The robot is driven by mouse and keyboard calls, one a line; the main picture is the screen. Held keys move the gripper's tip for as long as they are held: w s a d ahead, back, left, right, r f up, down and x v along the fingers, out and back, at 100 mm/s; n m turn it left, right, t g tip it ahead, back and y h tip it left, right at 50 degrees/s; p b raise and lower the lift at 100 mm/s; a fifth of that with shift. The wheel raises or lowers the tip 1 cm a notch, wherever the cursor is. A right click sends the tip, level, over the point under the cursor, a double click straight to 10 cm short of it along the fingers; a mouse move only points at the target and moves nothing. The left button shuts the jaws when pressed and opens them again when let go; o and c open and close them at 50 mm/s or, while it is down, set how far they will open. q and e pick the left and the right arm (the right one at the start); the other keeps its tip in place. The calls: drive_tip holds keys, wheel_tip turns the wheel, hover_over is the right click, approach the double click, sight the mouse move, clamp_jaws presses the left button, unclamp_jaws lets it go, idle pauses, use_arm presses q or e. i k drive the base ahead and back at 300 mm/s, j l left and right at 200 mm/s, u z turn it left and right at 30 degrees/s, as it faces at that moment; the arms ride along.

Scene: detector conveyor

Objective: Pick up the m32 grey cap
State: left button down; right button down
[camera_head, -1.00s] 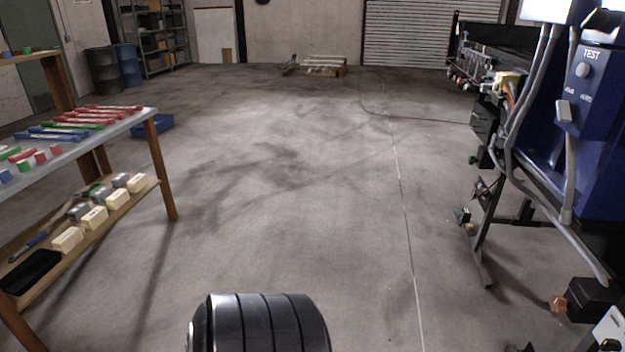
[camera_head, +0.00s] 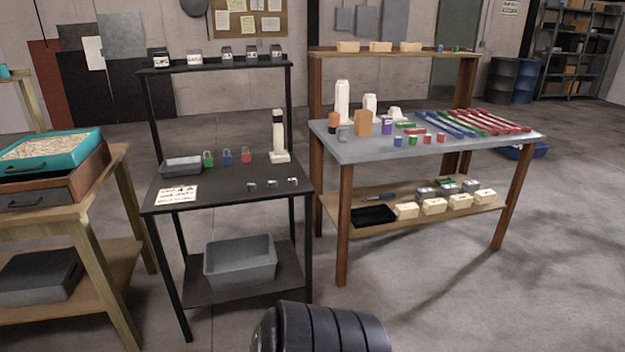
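No object can be clearly picked out as the m32 grey cap. Several small grey-and-white pieces (camera_head: 272,184) lie in a row on the black table (camera_head: 225,188), too small to identify. Neither of my grippers is in view. A black ribbed part of my own body shows at the bottom.
The black table also holds a grey tray (camera_head: 182,167), padlocks (camera_head: 227,158) and a black-and-white upright device (camera_head: 279,140). A grey bin (camera_head: 240,262) sits on its lower shelf. A wooden table (camera_head: 60,205) stands at left. The floor at right is open.

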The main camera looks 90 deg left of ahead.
sight(251, 186)
drive_tip(key=u, duration=2.35)
drive_tip(key=i+l+u, duration=0.15)
drive_tip(key=i+u, duration=0.2)
drive_tip(key=i+l+u, duration=0.2)
drive_tip(key=u, duration=0.15)
drive_tip(key=i+l+u, duration=0.3)
drive_tip(key=k+l, duration=0.05)
